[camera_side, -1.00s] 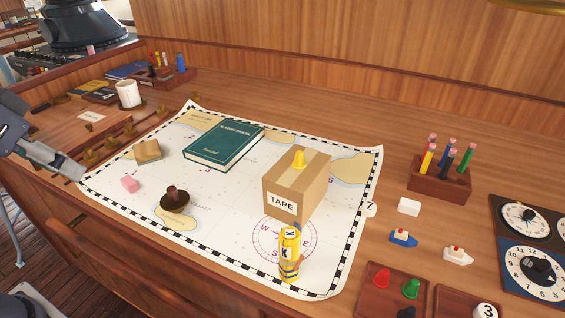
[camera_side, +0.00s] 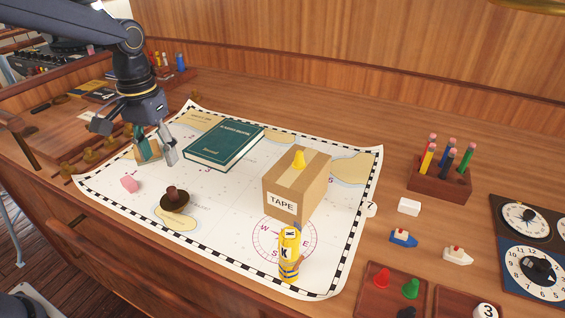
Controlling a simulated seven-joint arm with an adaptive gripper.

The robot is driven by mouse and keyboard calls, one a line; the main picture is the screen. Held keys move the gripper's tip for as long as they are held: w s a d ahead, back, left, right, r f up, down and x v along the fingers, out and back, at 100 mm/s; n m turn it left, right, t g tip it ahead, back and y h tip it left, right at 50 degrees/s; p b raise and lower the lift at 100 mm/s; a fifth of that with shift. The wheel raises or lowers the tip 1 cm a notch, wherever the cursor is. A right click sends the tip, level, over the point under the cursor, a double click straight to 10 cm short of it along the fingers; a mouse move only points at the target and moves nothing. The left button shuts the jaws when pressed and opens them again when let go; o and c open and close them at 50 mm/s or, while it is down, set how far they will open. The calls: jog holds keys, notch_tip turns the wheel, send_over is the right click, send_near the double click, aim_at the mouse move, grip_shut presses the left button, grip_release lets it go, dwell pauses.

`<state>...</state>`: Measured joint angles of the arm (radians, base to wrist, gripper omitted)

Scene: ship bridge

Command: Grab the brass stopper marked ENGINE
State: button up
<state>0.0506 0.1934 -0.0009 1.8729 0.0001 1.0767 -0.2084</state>
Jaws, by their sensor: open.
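Several small brass pieces stand in a row along the left side of the desk, one of them a brass piece (camera_side: 89,155) left of the chart. No ENGINE marking is readable on any of them, so I cannot tell which is the ENGINE stopper. My gripper (camera_side: 157,156) points down over the left part of the chart, right of the brass row. Its fingers are apart and hold nothing that I can see. A small tan wooden block (camera_side: 148,150) shows around and behind the fingers, partly hidden; I cannot tell whether they touch it.
A green book (camera_side: 225,146) lies right of my gripper. A pink eraser (camera_side: 129,184) and a dark brown knobbed object (camera_side: 174,200) lie in front. A cardboard TAPE box (camera_side: 297,185) and a yellow bottle (camera_side: 289,255) stand farther right on the chart (camera_side: 235,225).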

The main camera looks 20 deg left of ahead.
aim_at(170, 189)
notch_tip(170, 189, down, 11)
jog(key=shift+r, duration=0.1)
grip_shut()
dwell(0.7)
